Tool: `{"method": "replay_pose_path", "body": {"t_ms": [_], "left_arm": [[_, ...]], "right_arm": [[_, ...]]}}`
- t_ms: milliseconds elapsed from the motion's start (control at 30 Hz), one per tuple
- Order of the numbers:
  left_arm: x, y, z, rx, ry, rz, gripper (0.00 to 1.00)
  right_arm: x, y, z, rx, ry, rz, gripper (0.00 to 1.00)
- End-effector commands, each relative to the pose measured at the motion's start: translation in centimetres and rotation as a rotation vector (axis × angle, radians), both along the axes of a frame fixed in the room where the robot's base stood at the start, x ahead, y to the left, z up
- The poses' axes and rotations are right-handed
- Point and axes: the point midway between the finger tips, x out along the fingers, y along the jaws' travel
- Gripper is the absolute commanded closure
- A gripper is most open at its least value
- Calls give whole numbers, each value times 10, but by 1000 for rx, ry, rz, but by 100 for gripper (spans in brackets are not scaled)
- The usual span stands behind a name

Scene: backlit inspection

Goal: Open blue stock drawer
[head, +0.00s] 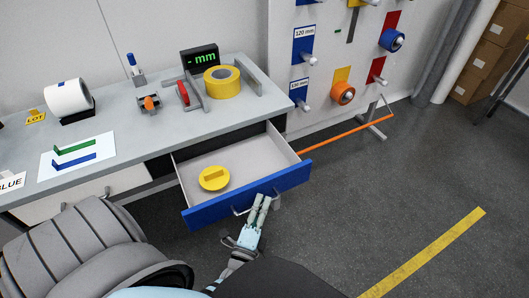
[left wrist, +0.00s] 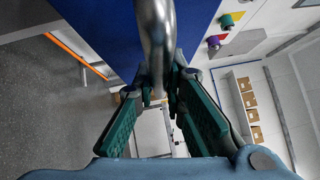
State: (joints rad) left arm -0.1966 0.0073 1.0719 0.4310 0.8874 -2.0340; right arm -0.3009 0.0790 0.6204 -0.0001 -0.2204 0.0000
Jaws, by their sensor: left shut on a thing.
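The blue-fronted stock drawer (head: 215,209) stands pulled out from under the workbench, its grey inside showing. A yellow round piece with a raised grip (head: 214,179) lies in it towards the left. My left gripper (head: 262,203) is at the drawer's front, shut on the metal bar handle (head: 238,211). In the left wrist view the handle (left wrist: 158,35) runs between the green-padded fingers of the gripper (left wrist: 162,88), with the blue front (left wrist: 110,35) behind it. My right gripper is in neither view.
The workbench (head: 120,130) carries a white roll (head: 69,97), a yellow tape roll (head: 222,81) and a display (head: 199,58). A pegboard with rolls (head: 343,93) stands at the right, with an orange bar (head: 345,133) low beside it.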

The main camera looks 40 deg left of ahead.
Motion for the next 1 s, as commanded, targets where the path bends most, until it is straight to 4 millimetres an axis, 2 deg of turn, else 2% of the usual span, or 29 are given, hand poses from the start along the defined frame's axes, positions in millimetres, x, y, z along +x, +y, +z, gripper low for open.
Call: {"method": "replay_pose_path", "body": {"t_ms": [267,300,400,767,867,967,1000], "left_arm": [[-1,0,-2,-1,3,1,100],[-1,0,-2,0,3,1,83],[0,0,-1,-1,3,-1,69],[1,-1,3,-1,0,-2,69],[0,-1,15,-1,-1,-1,69],[0,-1,38,-1,-7,-1,69],[0,0,48,0,-7,-1,65]], "right_arm": [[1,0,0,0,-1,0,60],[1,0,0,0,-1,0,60],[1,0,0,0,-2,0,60],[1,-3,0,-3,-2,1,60],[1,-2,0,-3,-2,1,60],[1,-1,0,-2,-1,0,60],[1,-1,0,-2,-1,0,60]]}}
